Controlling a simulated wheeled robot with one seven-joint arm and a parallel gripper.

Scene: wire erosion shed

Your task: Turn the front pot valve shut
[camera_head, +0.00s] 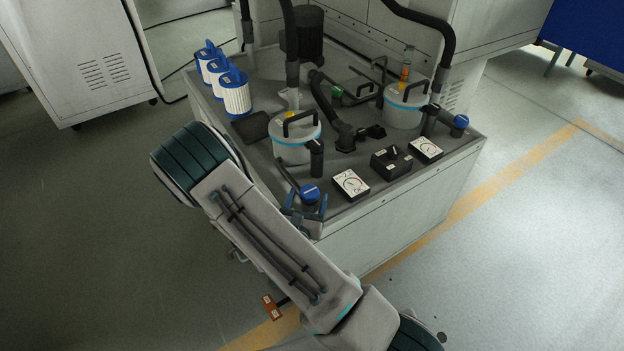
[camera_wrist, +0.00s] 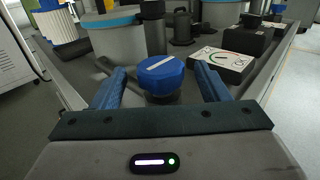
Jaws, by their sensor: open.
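The front pot (camera_head: 294,138) is a light grey canister with a pale blue band and a black handle, near the front of the unit. Its valve has a blue knob (camera_head: 309,193) with a white bar on top, at the front corner. In the wrist view the blue knob (camera_wrist: 161,75) stands between and just beyond my two blue fingers, with the white bar tilted slightly, running nearly across. My gripper (camera_head: 305,206) is open around the knob's near side. I cannot tell whether the fingers touch it. The pot also shows in the wrist view (camera_wrist: 117,43).
A dial gauge (camera_head: 350,184) lies right of the knob, then a black switch box (camera_head: 391,163) and a second gauge (camera_head: 425,149). A second pot (camera_head: 404,106) with its own blue knob (camera_head: 460,121) stands behind right. White filters (camera_head: 235,98) stand at left.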

